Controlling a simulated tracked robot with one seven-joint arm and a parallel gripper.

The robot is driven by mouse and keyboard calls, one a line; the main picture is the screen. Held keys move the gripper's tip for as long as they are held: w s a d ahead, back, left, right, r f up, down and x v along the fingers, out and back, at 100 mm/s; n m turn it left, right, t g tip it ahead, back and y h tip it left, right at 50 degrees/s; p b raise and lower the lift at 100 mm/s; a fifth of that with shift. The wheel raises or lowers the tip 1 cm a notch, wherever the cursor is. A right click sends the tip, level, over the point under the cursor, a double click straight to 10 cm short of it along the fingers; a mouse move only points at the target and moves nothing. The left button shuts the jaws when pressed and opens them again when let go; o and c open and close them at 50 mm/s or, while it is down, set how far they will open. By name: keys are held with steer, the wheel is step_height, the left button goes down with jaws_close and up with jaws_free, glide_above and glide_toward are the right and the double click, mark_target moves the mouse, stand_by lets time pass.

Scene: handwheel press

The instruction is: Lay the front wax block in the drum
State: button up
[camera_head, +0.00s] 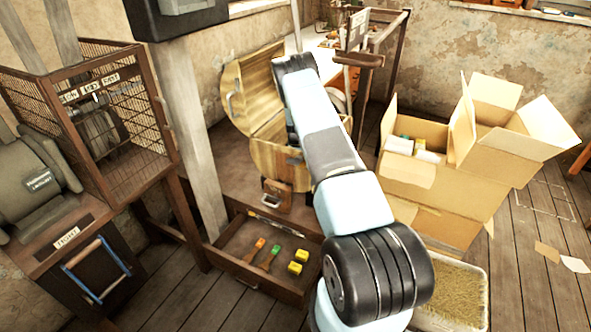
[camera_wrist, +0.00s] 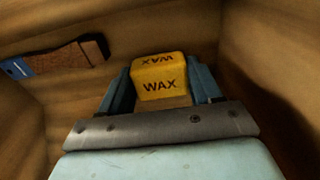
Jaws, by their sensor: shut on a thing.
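The wooden drum (camera_head: 272,163) stands open on the bench with its lid (camera_head: 248,92) tilted up at the left. My arm reaches down into it, and my gripper is hidden there in the head view. In the wrist view my gripper (camera_wrist: 161,88) is shut on a yellow wax block (camera_wrist: 158,70) marked WAX, with curved wooden walls around it. Whether the block touches the drum's floor I cannot tell. Two more yellow blocks (camera_head: 301,255) lie in the open drawer below the drum.
A brown and blue object (camera_wrist: 68,57) lies in the drum at the left of the wrist view. The drawer (camera_head: 235,255) also holds orange- and green-ended items. A post (camera_head: 190,130) and wire cage (camera_head: 100,115) stand left; cardboard boxes (camera_head: 430,190) and a straw-coloured tub (camera_head: 455,290) stand right.

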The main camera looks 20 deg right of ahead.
steer(key=shift+f, duration=1.75)
steer(key=o, duration=1.1)
steer(key=shift+c, duration=0.2)
steer(key=shift+r, duration=0.1)
steer(key=shift+r, duration=3.65)
